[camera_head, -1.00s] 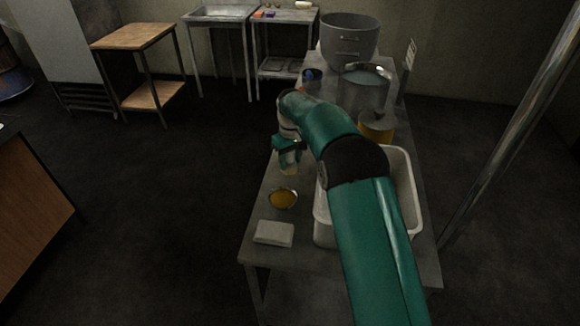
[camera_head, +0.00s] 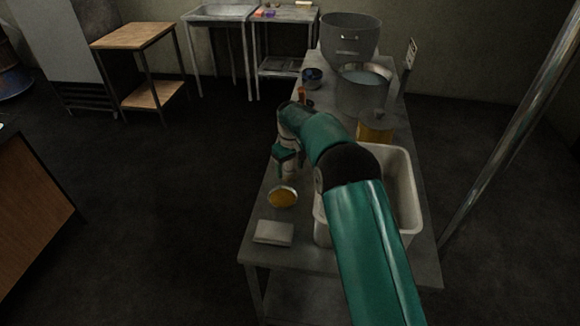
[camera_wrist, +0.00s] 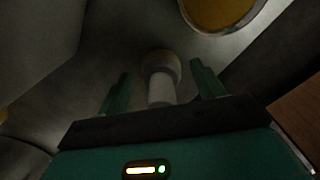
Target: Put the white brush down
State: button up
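The white brush (camera_wrist: 160,88) is between the two green fingers of my gripper (camera_wrist: 160,70) in the wrist view. Dark gaps show between its pale handle and both fingers, so my gripper looks open around it. Its far end is wider and yellowish. In the head view my gripper (camera_head: 286,165) is low over the left side of the metal table (camera_head: 262,207), and only a small pale part of the brush shows below it. Whether the brush's end touches the tabletop is hard to tell in the dim light.
A round dish with yellow-orange contents (camera_head: 283,196) lies just in front of my gripper. A pale flat block (camera_head: 273,232) is nearer the table's front edge. A white bin (camera_head: 405,190) stands right, under my arm. A yellow jar (camera_head: 375,128) and pots (camera_head: 362,92) stand behind.

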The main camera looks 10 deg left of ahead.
notch_tip(320, 180, up, 13)
jog(key=shift+d+f, duration=0.1)
jog(key=shift+d, duration=0.05)
jog(key=s+d+r+m+t, duration=0.3)
jog(key=s+d+r+m, duration=0.1)
jog(key=s+d+r, duration=1.15)
jog(key=s+d+f+m+t, duration=0.1)
jog(key=s+d+m, duration=0.1)
jog(key=s, duration=1.1)
jog(key=s+d+f+m+t, duration=0.1)
jog(key=s+d, duration=0.4)
jog(key=s, duration=0.8)
jog(key=shift+s+d+f+m+t, duration=0.2)
jog(key=shift+f+m+t, duration=0.15)
jog(key=shift+m, duration=0.25)
jog(key=shift+c, duration=0.2)
